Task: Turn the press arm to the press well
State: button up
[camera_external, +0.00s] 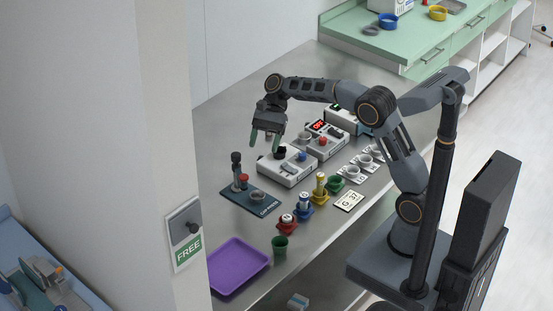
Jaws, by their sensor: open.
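The press (253,206) has a dark teal base and stands on the grey counter, left of the white devices. A dark upright post (236,172) rises at its back left, with a red part (244,179) beside it. The press arm is too small to make out clearly; it seems to be at the post. A grey round well (258,195) sits on the base, right of the post, and looks uncovered. My gripper (265,142) is open, its green-tipped fingers pointing down. It appears above the counter, up and to the right of the press, and touches nothing that I can see.
White devices (287,172) stand right of the press, one with a red display (317,126). Red (287,224), blue (305,209) and yellow (320,189) holders, a green cup (280,245) and a purple tray (237,265) line the front. A wall pillar (165,130) stands left.

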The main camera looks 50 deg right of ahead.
jog(key=w+f+n+t+h+p, duration=0.1)
jog(key=w+n+t+h+p, duration=0.15)
jog(key=n+h, duration=0.25)
jog(key=n+t+h, duration=0.4)
jog(key=n+t, duration=0.2)
jog(key=n, duration=0.4)
send_near(236, 154)
jog(key=shift+g, duration=0.25)
jog(key=p+x, duration=0.2)
jog(key=x, duration=0.7)
jog(key=shift+w+a+f, duration=0.1)
jog(key=shift+w+f, duration=0.1)
jog(key=shift+f, duration=0.1)
jog(key=shift+c, duration=0.3)
grip_shut()
